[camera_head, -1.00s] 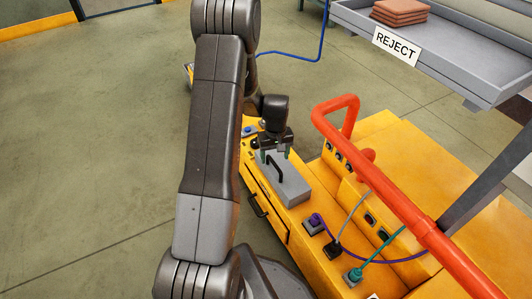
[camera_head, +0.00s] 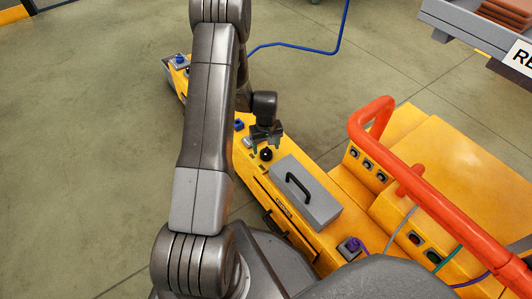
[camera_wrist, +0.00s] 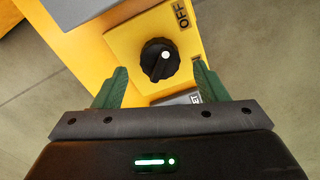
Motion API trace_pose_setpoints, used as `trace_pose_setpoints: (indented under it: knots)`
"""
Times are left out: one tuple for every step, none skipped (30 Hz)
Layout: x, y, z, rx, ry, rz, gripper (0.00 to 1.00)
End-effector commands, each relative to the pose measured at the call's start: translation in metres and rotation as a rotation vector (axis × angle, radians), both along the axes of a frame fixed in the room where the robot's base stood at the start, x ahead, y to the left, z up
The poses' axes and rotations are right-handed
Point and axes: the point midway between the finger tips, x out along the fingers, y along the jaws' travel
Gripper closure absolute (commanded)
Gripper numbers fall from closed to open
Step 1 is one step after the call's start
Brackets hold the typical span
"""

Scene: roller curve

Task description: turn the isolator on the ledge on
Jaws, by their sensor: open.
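The isolator is a black rotary knob (camera_wrist: 158,62) on a yellow plate (camera_wrist: 125,38), with a white dot on its face. An "OFF" label (camera_wrist: 180,14) is beside it, at the top right of the wrist view. In the head view the dark knob (camera_head: 266,154) stands on the yellow ledge (camera_head: 250,170), just below my gripper (camera_head: 264,141). In the wrist view my gripper (camera_wrist: 160,70) is open, with one green finger on each side of the knob. The fingers appear apart from it; their height above it is hard to judge.
A grey box (camera_head: 318,205) with a black handle stands on the ledge close to my gripper. A thick orange-red rail (camera_head: 440,210) runs along the right. A blue knob (camera_head: 239,125) is just left of my gripper. Open floor lies to the left.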

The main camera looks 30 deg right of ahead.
Motion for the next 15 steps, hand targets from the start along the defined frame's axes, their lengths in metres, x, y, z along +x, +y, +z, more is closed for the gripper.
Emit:
trace_pose_setpoints:
  knots:
    - [0.000, 0.000, -0.011, 0.001, 0.002, 0.000, 0.34]
    - [0.000, 0.000, -0.014, 0.001, 0.002, 0.000, 0.34]
    - [0.000, 0.000, -0.018, 0.000, 0.001, 0.000, 0.34]
    - [0.000, 0.000, -0.020, 0.000, 0.001, 0.000, 0.34]
    - [0.000, 0.000, -0.022, 0.000, 0.000, 0.000, 0.34]
    - [0.000, 0.000, -0.024, 0.000, 0.000, 0.000, 0.34]
    - [0.000, 0.000, -0.025, 0.000, 0.000, 0.000, 0.34]
    - [0.000, 0.000, -0.026, 0.000, 0.000, 0.000, 0.34]
    - [0.000, 0.000, -0.027, 0.000, -0.001, 0.000, 0.34]
    - [0.000, 0.000, -0.027, 0.000, -0.001, 0.000, 0.34]
    - [0.000, 0.000, -0.027, 0.000, -0.001, 0.000, 0.34]
    - [0.000, 0.000, -0.027, 0.000, -0.001, 0.000, 0.34]
    - [0.000, 0.000, -0.027, 0.000, -0.001, 0.000, 0.34]
    - [0.000, 0.000, -0.027, 0.000, -0.001, 0.000, 0.34]
    - [0.000, 0.000, -0.027, 0.000, -0.001, 0.000, 0.34]
